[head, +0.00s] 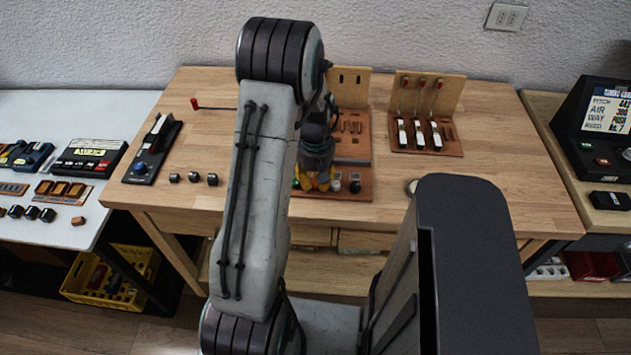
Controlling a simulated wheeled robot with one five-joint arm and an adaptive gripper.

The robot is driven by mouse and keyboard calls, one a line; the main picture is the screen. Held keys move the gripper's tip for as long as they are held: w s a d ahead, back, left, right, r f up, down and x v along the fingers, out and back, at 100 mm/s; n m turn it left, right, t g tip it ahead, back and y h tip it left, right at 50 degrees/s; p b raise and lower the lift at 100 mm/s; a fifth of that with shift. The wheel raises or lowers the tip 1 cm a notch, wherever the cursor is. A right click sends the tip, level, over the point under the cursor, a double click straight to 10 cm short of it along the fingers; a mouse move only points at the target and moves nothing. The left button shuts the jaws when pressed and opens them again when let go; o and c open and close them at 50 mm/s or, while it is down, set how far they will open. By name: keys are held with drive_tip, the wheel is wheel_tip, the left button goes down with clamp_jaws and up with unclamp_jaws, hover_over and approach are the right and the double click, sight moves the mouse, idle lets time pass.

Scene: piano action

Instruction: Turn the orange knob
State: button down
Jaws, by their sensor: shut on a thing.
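My gripper (316,184) is in the head view, pointing down over the front of a reddish wooden panel (360,194) on the middle of the wooden bench. Its fingers are closed at the panel's row of knobs, and orange-yellow shows around the fingertips. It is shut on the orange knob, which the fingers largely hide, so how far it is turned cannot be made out. Just right of the fingers are a pale-topped knob (337,181) and a dark knob (355,186) on the same panel. My arm hides the panel's left side.
A board with several red-tipped levers (427,136) stands right of the panel. A dark switch box (152,152) and small dark knobs (193,177) are at the left of the wooden bench (500,180). The bench's right front is largely clear.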

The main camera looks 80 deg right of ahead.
sight(315, 182)
drive_tip(key=shift+n, duration=0.5)
drive_tip(key=c, duration=1)
unclamp_jaws()
wheel_tip(315, 182, up, 12)
drive_tip(key=shift+f, duration=0.1)
idle(0.5)
